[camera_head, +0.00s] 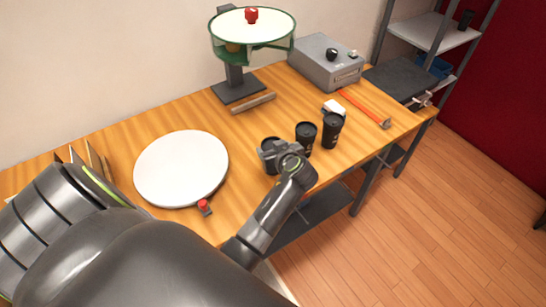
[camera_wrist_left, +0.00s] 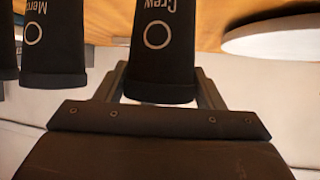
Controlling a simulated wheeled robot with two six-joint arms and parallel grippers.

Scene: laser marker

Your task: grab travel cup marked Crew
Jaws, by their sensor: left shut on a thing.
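Three black travel cups stand in a row near the front edge of the wooden table. The leftmost cup (camera_head: 268,146) is at my left gripper (camera_head: 279,157), partly hidden by it. In the left wrist view, the cup marked Crew (camera_wrist_left: 165,50) sits between the two fingers of my left gripper (camera_wrist_left: 160,92), which is shut on it. Beside it, a cup with partly visible lettering starting "Merc" (camera_wrist_left: 52,40) shows in the wrist view. The middle cup (camera_head: 306,134) and right cup (camera_head: 332,130) stand just to the right in the head view. My right gripper is not in view.
A white round plate (camera_head: 181,168) lies left of the cups, with a small red knob (camera_head: 204,207) at its front. A shelf rack (camera_head: 403,82) stands at right.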

